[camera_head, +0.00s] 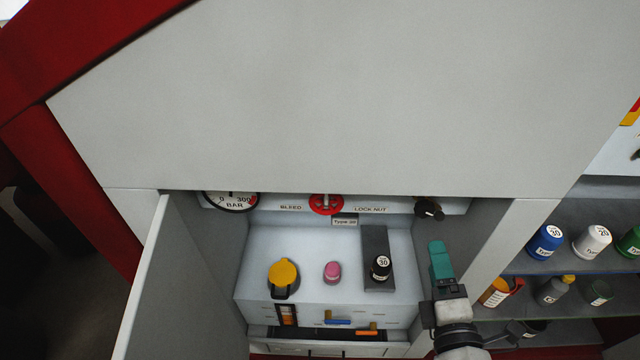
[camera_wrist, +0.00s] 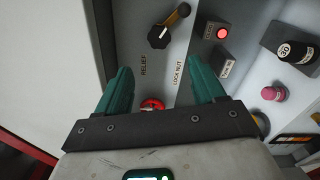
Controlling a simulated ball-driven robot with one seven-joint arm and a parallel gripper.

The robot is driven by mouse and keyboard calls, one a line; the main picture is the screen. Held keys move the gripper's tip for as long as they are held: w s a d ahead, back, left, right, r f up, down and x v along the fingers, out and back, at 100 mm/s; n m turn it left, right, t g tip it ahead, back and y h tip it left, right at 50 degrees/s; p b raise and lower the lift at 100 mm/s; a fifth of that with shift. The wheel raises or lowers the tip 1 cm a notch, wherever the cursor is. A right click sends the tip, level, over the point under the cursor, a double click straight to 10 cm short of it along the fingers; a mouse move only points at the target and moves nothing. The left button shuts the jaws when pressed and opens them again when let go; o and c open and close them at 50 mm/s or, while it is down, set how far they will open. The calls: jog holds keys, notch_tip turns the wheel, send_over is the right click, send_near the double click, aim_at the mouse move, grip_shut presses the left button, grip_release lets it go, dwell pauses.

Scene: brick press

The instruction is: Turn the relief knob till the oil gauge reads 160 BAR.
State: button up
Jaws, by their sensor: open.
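The oil gauge (camera_head: 232,201) is a white dial at the top left of the open bay in the head view. Its upper part is cut off by the panel edge, so I cannot read its value. A black relief knob (camera_head: 428,209) is at the right end of the back wall. It also shows in the wrist view (camera_wrist: 158,37), near the RELIEF label, with a brass-coloured lever beside it. My gripper (camera_head: 438,248) has teal fingers and is at the bay's right side, below the knob in the picture. In the wrist view my gripper (camera_wrist: 162,82) is open and empty, apart from the knob.
A red bleed fitting (camera_head: 326,204) is on the back wall. A yellow cap (camera_head: 284,272), a pink cap (camera_head: 332,272) and a black bottle (camera_head: 381,268) stand inside. An open door (camera_head: 150,285) bounds the left. Shelves with coloured bottles (camera_head: 545,241) are at right.

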aim_at(425, 211)
jog(key=w+m+b, duration=0.1)
jog(key=w+m, duration=0.3)
jog(key=m, duration=0.2)
jog(key=w+m+b, duration=0.1)
jog(key=w+m, duration=0.4)
jog(key=m, duration=0.1)
jog(key=w+m+b, duration=0.1)
jog(key=w+m, duration=0.3)
jog(key=m, duration=0.2)
jog(key=shift+w+d+r, duration=0.1)
jog(key=shift+w+r, duration=0.05)
jog(key=shift+r, duration=0.05)
jog(key=shift+c, duration=0.5)
jog(key=c, duration=1)
jog(key=shift+o, duration=0.2)
jog(key=shift+n, duration=1.4)
